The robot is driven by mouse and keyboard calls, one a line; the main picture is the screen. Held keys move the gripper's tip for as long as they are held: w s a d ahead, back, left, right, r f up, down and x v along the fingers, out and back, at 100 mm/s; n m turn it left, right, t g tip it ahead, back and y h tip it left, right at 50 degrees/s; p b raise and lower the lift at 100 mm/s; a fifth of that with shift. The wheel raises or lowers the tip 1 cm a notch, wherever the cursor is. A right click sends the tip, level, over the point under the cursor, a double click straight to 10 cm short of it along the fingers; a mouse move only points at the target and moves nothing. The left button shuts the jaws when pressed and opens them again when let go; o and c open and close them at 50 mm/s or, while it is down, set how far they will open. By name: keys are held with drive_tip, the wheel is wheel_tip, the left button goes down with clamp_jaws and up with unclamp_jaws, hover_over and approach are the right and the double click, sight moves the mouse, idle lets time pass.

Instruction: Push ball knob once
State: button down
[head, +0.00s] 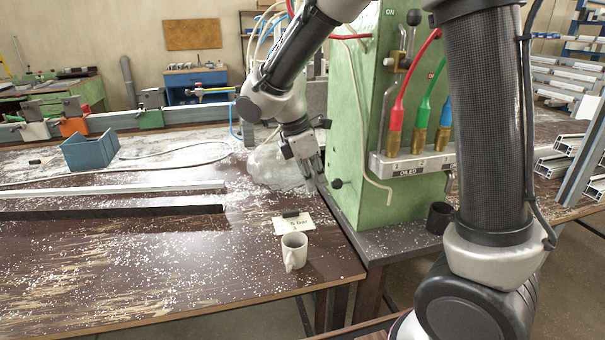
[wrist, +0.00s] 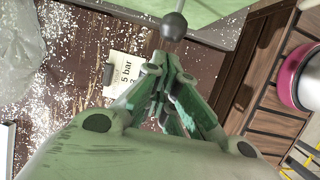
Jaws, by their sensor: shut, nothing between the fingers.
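A dark ball knob (head: 336,183) sticks out from the lower left side of the green machine housing (head: 350,125). In the wrist view the ball knob (wrist: 174,26) shows near the top, just beyond my fingertips. My gripper (head: 314,181) is shut and empty, pointing down beside the housing, a little left of the knob. In the wrist view my gripper (wrist: 162,64) has its fingers together, with the knob slightly to the right of the tips. A small gap seems to lie between tips and knob; I cannot tell the depth.
A white mug (head: 294,252) and a note card (head: 293,223) with a dark item stand on the bench (head: 130,265). A crumpled clear plastic bag (head: 270,165) lies behind my gripper. Colored hoses (head: 420,90) and a dark cup (head: 440,217) are on the machine's right side.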

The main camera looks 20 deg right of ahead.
sight(341, 183)
drive_tip(key=shift+d, duration=0.4)
drive_tip(key=shift+d, duration=0.15)
drive_tip(key=shift+s+d+f, duration=0.1)
drive_tip(key=shift+d, duration=0.8)
